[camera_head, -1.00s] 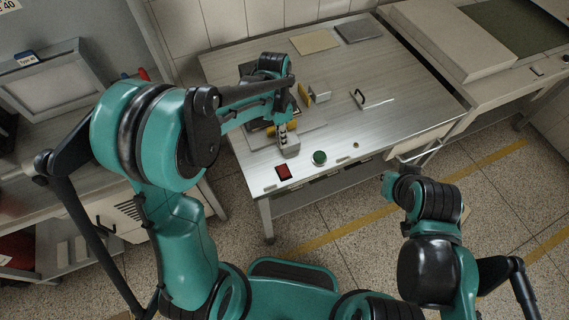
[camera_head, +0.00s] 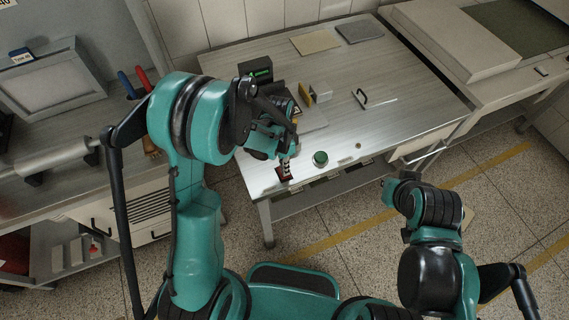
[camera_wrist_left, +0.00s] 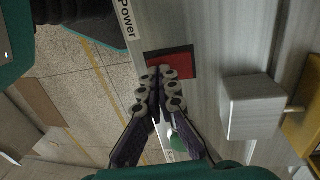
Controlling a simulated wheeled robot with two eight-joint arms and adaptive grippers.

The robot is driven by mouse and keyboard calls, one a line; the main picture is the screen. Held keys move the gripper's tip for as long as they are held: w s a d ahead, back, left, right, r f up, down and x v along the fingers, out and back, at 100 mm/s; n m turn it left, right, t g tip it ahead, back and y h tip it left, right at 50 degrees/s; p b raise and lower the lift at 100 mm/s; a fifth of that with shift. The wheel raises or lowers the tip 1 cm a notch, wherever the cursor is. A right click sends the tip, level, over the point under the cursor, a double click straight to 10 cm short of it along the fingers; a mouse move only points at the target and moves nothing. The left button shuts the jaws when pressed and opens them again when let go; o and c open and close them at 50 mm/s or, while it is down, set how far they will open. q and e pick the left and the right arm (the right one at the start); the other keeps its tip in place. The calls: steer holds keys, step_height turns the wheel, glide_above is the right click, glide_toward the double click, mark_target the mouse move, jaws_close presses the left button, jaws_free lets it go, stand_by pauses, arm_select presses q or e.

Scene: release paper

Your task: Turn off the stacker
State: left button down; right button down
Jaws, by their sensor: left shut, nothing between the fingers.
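The stacker (camera_head: 400,105) is a grey metal table with a red power switch (camera_head: 283,178) and a round green button (camera_head: 320,158) along its front edge. In the left wrist view the red switch (camera_wrist_left: 176,62) sits in a dark frame beside a "Power" label (camera_wrist_left: 127,19). My left gripper (camera_head: 286,172) is shut and empty, its fingertips over the switch and hiding part of it. In the left wrist view its fingertips (camera_wrist_left: 161,74) overlap the switch's lower edge; I cannot tell whether they touch. My right arm (camera_head: 432,215) is at the lower right; its fingers are not visible.
A black device with a green display (camera_head: 256,69) stands on the table's left side. A grey block (camera_wrist_left: 250,106) stands near the gripper. The tabletop's right side is clear.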

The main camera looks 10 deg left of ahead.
arm_select(q)
steer(key=shift+s+d+f+b, duration=0.15)
steer(key=shift+f+b, duration=0.3)
steer(key=shift+b, duration=0.1)
steer(key=shift+s+r+t, duration=0.1)
steer(key=shift+r+t, duration=0.05)
steer(key=shift+t, duration=0.15)
steer(key=shift+w, duration=0.2)
steer(key=shift+w+a+r, duration=0.15)
steer(key=shift+w+a, duration=0.35)
steer(key=shift+w, duration=0.05)
